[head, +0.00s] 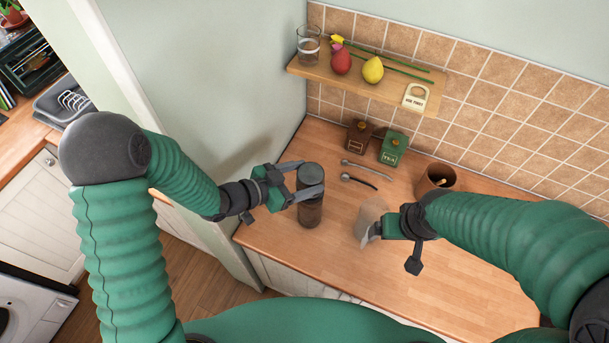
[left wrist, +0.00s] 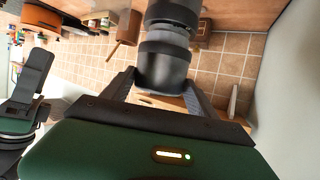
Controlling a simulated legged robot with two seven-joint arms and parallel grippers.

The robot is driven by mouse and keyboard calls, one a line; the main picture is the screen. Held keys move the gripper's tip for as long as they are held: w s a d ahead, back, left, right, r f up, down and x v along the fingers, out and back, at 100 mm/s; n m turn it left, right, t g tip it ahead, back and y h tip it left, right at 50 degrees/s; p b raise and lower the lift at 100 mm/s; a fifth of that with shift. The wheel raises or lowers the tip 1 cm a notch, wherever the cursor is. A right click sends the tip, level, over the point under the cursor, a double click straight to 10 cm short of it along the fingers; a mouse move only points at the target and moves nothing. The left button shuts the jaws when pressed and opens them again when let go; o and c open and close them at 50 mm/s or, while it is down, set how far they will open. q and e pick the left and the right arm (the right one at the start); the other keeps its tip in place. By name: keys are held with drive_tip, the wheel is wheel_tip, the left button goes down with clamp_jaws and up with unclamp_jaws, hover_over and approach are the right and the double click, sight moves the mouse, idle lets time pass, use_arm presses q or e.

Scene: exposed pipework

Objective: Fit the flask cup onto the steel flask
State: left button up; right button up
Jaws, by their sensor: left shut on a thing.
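A dark upright cylinder stands at the left of the worktop in the head view. Its grey upper part, which I take for the flask cup (head: 311,174), sits in line over the darker lower part, the steel flask (head: 310,213). My left gripper (head: 306,183) is shut on the cup from the left. In the left wrist view the cup (left wrist: 163,62) is between the fingers, with the darker flask (left wrist: 172,14) at the top edge. I cannot tell whether the cup is fully seated. My right gripper (head: 384,226) is beside a pale, see-through shape (head: 369,217); its jaws are unclear.
A brown mug (head: 436,180) stands behind my right arm. Two spoons (head: 360,181) lie behind the flask, with a brown canister (head: 358,136) and a green canister (head: 394,148) further back. A wall shelf (head: 365,85) bears a glass and fruit.

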use_arm(q)
drive_tip(key=shift+f+b, duration=0.9)
drive_tip(key=shift+f, duration=0.3)
drive_tip(key=o, duration=1.4)
drive_tip(key=shift+o, duration=0.2)
drive_tip(key=b+v, duration=0.1)
drive_tip(key=v, duration=1.6)
drive_tip(key=shift+b, duration=0.3)
drive_tip(key=shift+d+f, duration=0.1)
drive_tip(key=shift+f, duration=0.05)
